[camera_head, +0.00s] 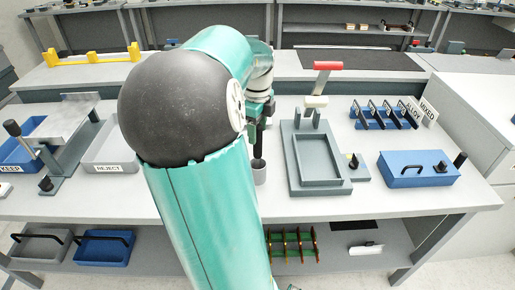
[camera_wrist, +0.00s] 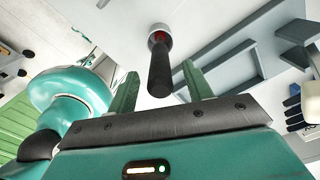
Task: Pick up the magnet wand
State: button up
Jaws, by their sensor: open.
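The magnet wand (camera_wrist: 160,72) shows as a black handle with a red band near its far end in the wrist view. It stands in a small grey cup (camera_wrist: 158,34). In the head view the cup (camera_head: 259,175) is on the workbench, with the dark handle above it, partly hidden by my arm. My gripper (camera_wrist: 159,84) is open, with a green finger on each side of the handle in the wrist picture. I cannot tell whether the fingers touch the handle. In the head view my gripper (camera_head: 262,122) is mostly hidden behind my arm.
Right of the cup is a grey frame fixture (camera_head: 294,178) with a red-topped lever (camera_head: 327,66) behind it. A blue box (camera_head: 420,174) and a blue rack (camera_head: 384,123) stand farther right. A REJECT tray (camera_head: 108,167) lies to the left.

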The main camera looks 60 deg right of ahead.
notch_tip(320, 180, down, 2)
jog(key=shift+s+f, duration=0.1)
jog(key=shift+c, duration=0.4)
jog(key=c, duration=1)
